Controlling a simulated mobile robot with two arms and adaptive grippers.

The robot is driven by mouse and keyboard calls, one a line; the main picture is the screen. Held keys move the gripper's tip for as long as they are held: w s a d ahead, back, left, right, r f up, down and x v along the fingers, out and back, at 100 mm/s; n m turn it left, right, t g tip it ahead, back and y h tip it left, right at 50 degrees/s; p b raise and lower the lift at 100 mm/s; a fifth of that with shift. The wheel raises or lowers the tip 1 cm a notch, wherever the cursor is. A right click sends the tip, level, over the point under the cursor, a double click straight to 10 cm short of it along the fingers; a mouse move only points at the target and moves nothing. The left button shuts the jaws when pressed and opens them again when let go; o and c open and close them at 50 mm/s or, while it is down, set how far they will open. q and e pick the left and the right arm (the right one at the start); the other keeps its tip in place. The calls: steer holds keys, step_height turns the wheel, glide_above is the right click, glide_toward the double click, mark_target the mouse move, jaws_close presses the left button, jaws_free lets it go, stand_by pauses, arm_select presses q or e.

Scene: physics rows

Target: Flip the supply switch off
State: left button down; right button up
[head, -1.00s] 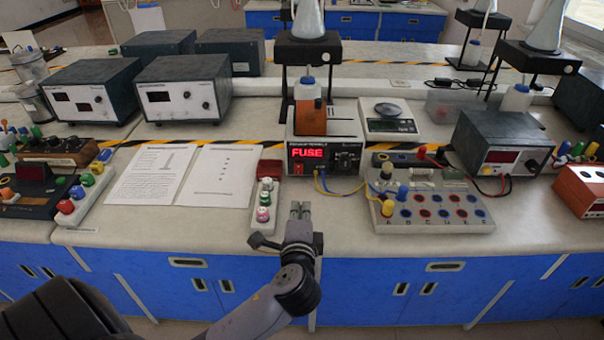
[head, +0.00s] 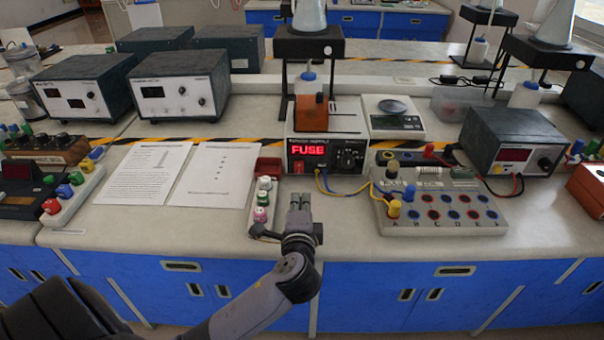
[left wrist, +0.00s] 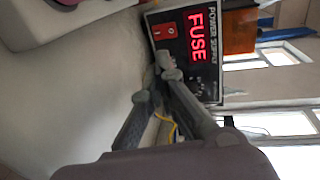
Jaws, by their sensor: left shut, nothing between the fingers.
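The power supply (head: 326,153) stands on the bench with a red lit display reading FUSE. Its red supply switch (head: 298,167) is at the lower left of its front panel. In the left wrist view the switch (left wrist: 165,31) shows as a red rocker marked with a line and a circle; I cannot tell which side is pressed. My left gripper (head: 300,201) is shut and empty, in front of the supply and a little below the switch in the picture. In the left wrist view its fingertips (left wrist: 155,80) appear close to the switch, apparently apart from it. My right gripper is not in view.
A socket board (head: 440,212) with cables is to the right. Open papers (head: 215,177) lie at left. The bench front between rack and board is mostly clear.

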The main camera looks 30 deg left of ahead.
mark_target(302, 167)
arm_select(q)
steer(key=x, duration=0.7)
steer(key=r+x, duration=0.1)
steer(key=x, duration=0.3)
steer(key=shift+w+a+p, duration=0.1)
steer(key=shift+w+p, duration=0.15)
steer(key=shift+p, duration=0.05)
steer(key=shift+r, duration=0.1)
steer(key=shift+r+p, duration=0.2)
steer(key=shift+p, duration=0.2)
steer(key=shift+w+a+g+h+p, duration=0.15)
steer(key=shift+w+g+h+p, duration=0.15)
steer(key=shift+p, duration=0.9)
steer(key=shift+f, duration=0.1)
